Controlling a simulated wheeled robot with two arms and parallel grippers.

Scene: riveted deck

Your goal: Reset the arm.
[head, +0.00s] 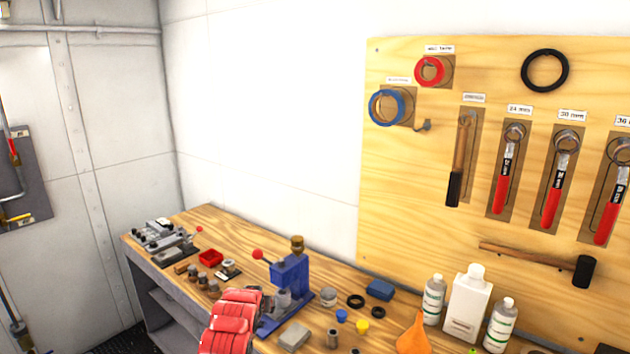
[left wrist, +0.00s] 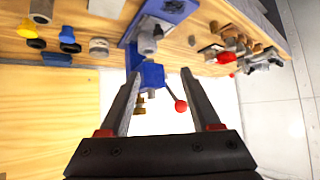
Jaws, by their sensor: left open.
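My left gripper (left wrist: 160,75) shows in the left wrist view with its two fingers spread apart. It is open, and I see nothing held in it. Beyond the fingertips is a blue press with a red-knobbed lever (left wrist: 151,74); whether it touches the fingers I cannot tell. The same blue press (head: 291,278) stands on the bench in the head view. I cannot make out my left gripper's fingers in the head view. My right gripper is in neither view.
A pale wall stands at the left.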

